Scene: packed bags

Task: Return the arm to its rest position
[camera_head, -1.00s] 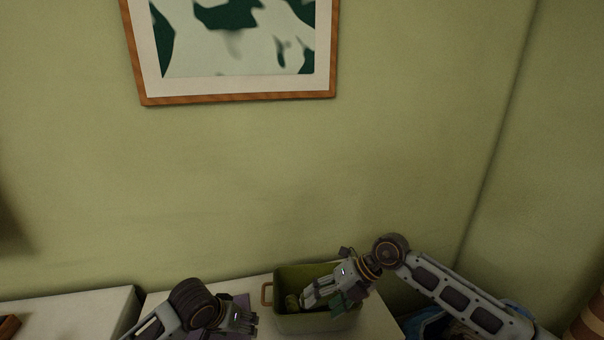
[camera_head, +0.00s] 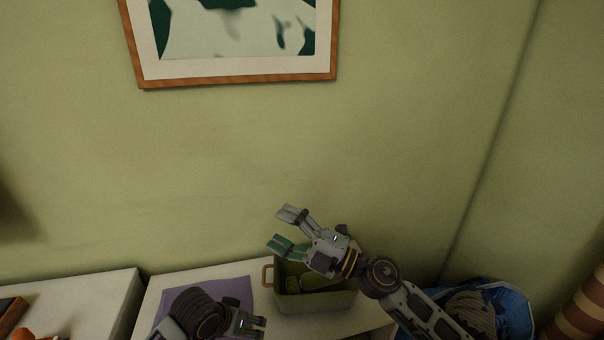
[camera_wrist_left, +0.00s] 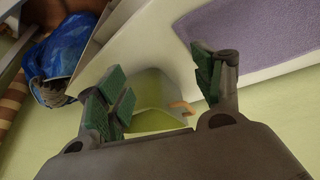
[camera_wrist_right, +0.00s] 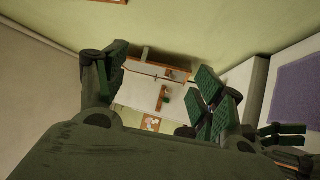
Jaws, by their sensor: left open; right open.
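My right gripper (camera_head: 283,231) is in front of the green wall, above and at the back of the green bin on the white table. Its fingers are spread, pointing up and left, with nothing between them. In the right wrist view its open fingers (camera_wrist_right: 160,88) frame a far white piece of furniture. My left gripper (camera_head: 258,328) is low in the head view, partly cut off by the bottom edge. In the left wrist view its fingers (camera_wrist_left: 160,90) are wide apart and empty, with the bin (camera_wrist_left: 150,98) beyond them.
A blue bag (camera_head: 510,300) stands at right, near a striped object (camera_head: 584,322). Another white surface (camera_head: 80,293) is at left.

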